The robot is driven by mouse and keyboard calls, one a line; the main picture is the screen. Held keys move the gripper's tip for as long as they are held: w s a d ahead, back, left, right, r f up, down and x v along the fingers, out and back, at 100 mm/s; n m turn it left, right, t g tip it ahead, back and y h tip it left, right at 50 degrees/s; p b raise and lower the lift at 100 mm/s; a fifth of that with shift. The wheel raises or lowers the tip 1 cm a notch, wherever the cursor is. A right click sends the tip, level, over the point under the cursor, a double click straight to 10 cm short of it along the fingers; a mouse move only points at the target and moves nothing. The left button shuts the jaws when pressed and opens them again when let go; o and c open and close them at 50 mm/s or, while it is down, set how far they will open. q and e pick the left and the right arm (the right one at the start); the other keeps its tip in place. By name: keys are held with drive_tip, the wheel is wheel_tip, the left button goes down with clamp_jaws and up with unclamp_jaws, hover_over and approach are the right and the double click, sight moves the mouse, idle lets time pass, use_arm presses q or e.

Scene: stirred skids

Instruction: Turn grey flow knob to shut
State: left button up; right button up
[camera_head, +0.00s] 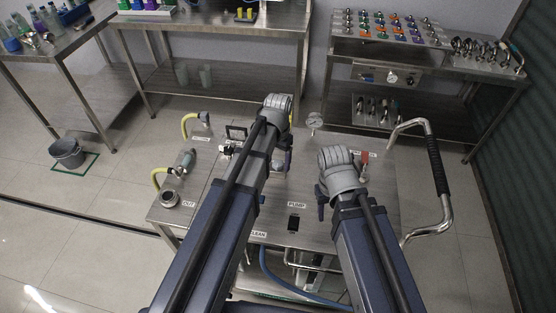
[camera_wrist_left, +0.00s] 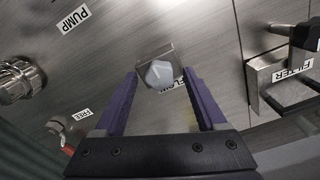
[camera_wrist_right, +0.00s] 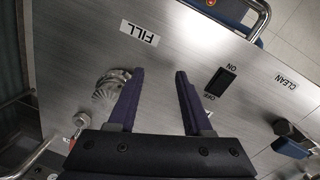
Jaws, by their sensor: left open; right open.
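The grey flow knob (camera_wrist_left: 160,74) is a small pale faceted knob on a square metal plate in the left wrist view. My right gripper (camera_wrist_right: 160,76) is open and empty above the bare steel panel, between a ribbed silver fitting (camera_wrist_right: 111,90) and a black ON/OFF switch (camera_wrist_right: 224,82).
The steel skid top (camera_head: 262,222) carries a gauge (camera_head: 314,121), a red-handled valve (camera_head: 365,158) and a FILTER block (camera_wrist_left: 277,76). A bent pipe with a black grip (camera_head: 438,166) stands at the right. Yellow hoses (camera_head: 185,126) are at the left.

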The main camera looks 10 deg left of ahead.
use_arm(q)
drive_tip(key=shift+r+p, duration=3.9)
drive_tip(key=shift+r, duration=0.05)
use_arm(e)
wheel_tip(320, 180, up, 8)
use_arm(q)
drive_tip(key=shift+f, duration=0.1)
use_arm(e)
drive_tip(key=shift+f, duration=0.1)
